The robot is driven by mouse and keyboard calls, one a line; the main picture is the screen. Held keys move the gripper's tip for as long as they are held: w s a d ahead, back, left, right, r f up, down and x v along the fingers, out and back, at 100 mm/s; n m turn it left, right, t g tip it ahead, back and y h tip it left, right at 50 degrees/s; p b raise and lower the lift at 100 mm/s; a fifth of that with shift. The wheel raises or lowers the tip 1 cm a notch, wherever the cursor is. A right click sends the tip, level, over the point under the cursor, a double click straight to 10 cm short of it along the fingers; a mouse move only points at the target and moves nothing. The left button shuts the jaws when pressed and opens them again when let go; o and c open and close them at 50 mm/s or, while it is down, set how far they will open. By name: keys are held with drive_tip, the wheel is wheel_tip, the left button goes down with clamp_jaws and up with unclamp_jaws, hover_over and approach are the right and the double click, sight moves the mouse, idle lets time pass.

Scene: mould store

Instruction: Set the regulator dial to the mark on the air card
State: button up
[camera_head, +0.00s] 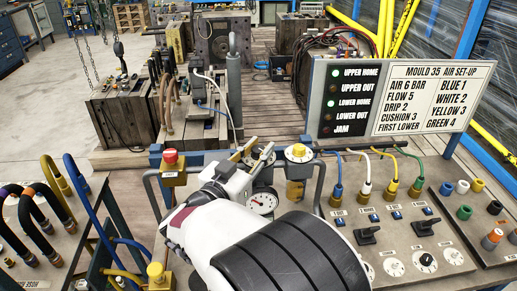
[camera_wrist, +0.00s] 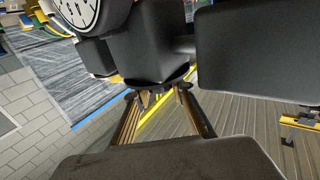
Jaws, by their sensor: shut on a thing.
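The air card (camera_head: 428,97) stands at the back right and reads "AIR 6 BAR" in its left column. A round white pressure gauge (camera_head: 262,201) sits just in front of my gripper on the blue rail; its needle is too small to read. The gauge face also shows at the top of the wrist view (camera_wrist: 82,12), beside a dark body (camera_wrist: 150,42). My gripper (camera_head: 254,157) is at the regulator behind the gauge and is shut on the regulator dial. The dial is mostly hidden by the fingers, so its setting cannot be read.
A red-topped valve (camera_head: 171,158) stands left of my gripper and a yellow-topped fitting (camera_head: 298,152) right. A lamp board (camera_head: 344,100) has UPPER HOME and LOWER HOME lit green. A panel (camera_head: 440,215) with coloured hoses, switches and small dials fills the right; hoses crowd the left.

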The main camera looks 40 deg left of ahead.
drive_tip(key=shift+m+h, duration=0.5)
drive_tip(key=shift+h, duration=0.3)
drive_tip(key=o, duration=1.1)
drive_tip(key=shift+s, duration=0.15)
drive_tip(key=s, duration=0.7)
drive_tip(key=s+d, duration=0.1)
drive_tip(key=s, duration=0.3)
drive_tip(key=shift+s, duration=0.3)
